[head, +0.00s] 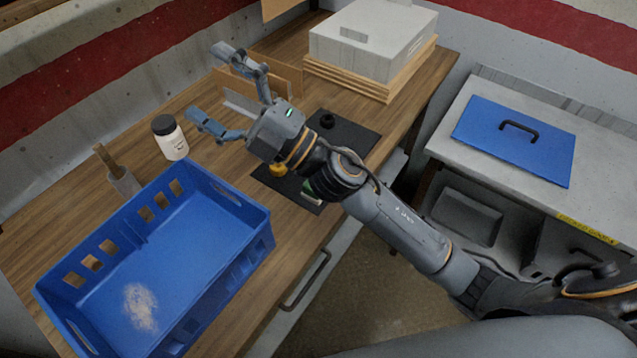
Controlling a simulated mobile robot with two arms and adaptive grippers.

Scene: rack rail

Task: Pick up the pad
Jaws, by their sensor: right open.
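My right gripper (212,88) is open and empty, above the wooden workbench, with its fingers pointing to the upper left. Between and beyond its fingers are a thin metal strip (240,104) and upright wooden pieces. A black mat (352,134) lies under my right wrist, which covers much of it. On the mat are a black knob-like piece (327,121), a yellow piece (278,169) and a small green and white item (309,189), partly hidden by my arm. I cannot tell for sure which thing is the pad. My left gripper is not in view.
A blue crate (256,243) with a pale dusty patch inside stands at the front left. A white jar (172,146) and a wooden-handled tool (118,173) stand behind it. A grey box (372,42) rests on stacked boards. A blue handled panel (480,130) lies on the right-hand table.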

